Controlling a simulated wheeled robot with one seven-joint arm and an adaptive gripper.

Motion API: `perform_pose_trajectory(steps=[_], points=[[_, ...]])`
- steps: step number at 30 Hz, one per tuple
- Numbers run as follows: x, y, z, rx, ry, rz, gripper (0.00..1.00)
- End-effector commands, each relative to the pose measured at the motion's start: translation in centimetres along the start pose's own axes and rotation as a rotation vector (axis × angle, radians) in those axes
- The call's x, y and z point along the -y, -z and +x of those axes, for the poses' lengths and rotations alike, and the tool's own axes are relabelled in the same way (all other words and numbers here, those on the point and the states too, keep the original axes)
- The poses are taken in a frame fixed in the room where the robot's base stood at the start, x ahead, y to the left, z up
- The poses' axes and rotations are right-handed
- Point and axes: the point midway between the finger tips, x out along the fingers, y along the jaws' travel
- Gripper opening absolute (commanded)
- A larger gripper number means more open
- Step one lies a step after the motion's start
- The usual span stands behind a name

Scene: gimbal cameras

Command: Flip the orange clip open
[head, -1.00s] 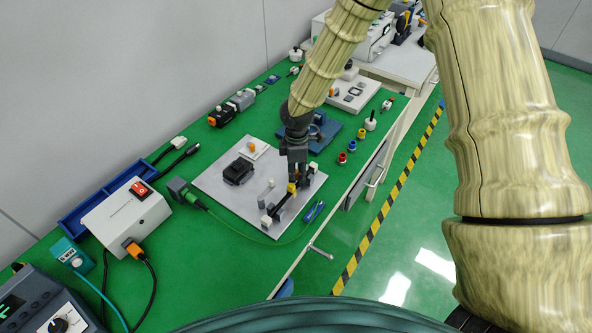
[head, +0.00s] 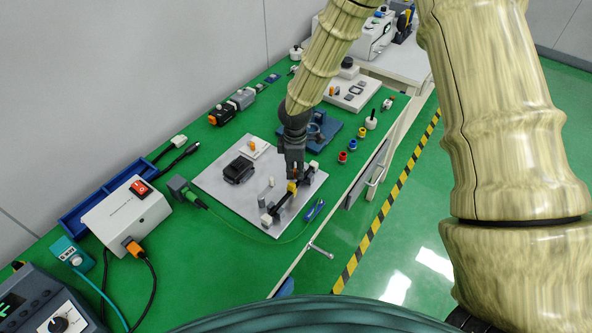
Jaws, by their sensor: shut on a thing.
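A grey board (head: 232,197) lies on the green bench. A dark bar (head: 283,214) with white end blocks and a yellow part (head: 291,187) stands along its right side. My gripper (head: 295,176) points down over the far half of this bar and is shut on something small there. A bit of orange, likely the orange clip (head: 296,179), shows at the fingertips. The fingers hide most of it, so I cannot tell how far it is flipped. Another small orange piece (head: 252,146) sits on a white plate at the board's far left.
A black block (head: 238,170) and grey posts stand on the board. A blue fixture (head: 325,130) is just behind my gripper. A blue pen-like tool (head: 315,211) lies at the board's right edge. A green cable (head: 240,232) runs along the front.

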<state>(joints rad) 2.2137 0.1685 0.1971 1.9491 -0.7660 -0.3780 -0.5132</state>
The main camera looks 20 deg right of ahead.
Motion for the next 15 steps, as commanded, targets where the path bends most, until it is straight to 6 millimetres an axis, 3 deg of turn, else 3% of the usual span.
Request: perform_pose_trajectory(steps=[15], points=[[0.2,2.5,0.1,0.002,0.002,0.439,0.0]])
